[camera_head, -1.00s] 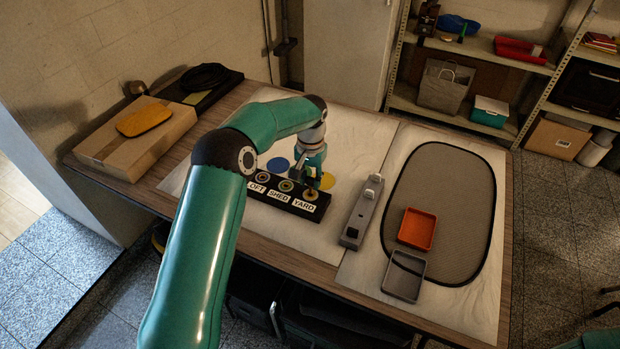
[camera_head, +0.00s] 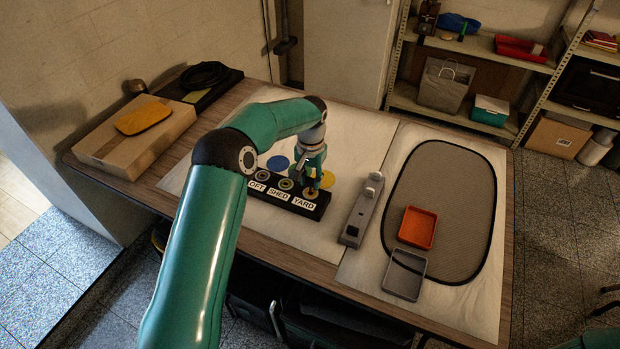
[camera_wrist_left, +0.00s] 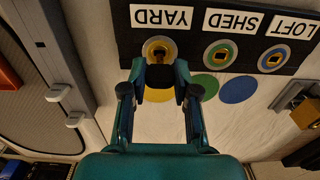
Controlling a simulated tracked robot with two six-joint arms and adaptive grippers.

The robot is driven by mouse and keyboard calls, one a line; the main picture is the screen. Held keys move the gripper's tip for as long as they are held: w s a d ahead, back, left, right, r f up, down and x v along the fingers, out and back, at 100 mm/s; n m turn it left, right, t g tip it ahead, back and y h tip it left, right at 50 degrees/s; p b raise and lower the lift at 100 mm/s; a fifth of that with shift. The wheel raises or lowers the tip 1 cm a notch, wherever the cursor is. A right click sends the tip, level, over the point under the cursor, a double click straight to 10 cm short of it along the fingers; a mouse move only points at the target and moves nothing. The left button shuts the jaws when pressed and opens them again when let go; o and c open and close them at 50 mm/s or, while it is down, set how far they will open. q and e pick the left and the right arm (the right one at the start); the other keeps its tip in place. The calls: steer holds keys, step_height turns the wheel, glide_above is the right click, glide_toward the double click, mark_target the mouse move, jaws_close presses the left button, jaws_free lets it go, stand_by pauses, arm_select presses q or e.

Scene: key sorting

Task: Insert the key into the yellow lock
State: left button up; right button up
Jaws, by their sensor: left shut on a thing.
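The black lock board (camera_head: 283,194) bears three round locks over the labels LOFT, SHED and YARD. The yellow-ringed lock (camera_wrist_left: 158,47) is the YARD one; it also shows in the head view (camera_head: 311,194). My left gripper (camera_wrist_left: 160,82) is shut on a key (camera_wrist_left: 160,74) with a dark head. The key is at the yellow lock, pointing at its centre. How deep its tip sits in the keyway cannot be told. The green-ringed lock (camera_wrist_left: 220,53) and blue-ringed lock (camera_wrist_left: 274,58) show no key in them. My right gripper is not in view.
Blue (camera_wrist_left: 238,90) and green (camera_wrist_left: 205,87) discs lie on the pale mat beside the board. A grey holder (camera_head: 361,211), an orange tray (camera_head: 417,227) and a grey tray (camera_head: 404,275) stand to the right. A cardboard box (camera_head: 137,138) is at the left.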

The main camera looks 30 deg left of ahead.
mark_target(311, 178)
arm_select(q)
steer(key=shift+f+b, duration=0.85)
steer(key=shift+f, duration=0.6)
steer(key=o, duration=0.9)
steer(key=shift+o, duration=0.2)
steer(key=shift+r, duration=0.15)
step_height(311, 178, up, 12)
steer(key=shift+f, duration=0.15)
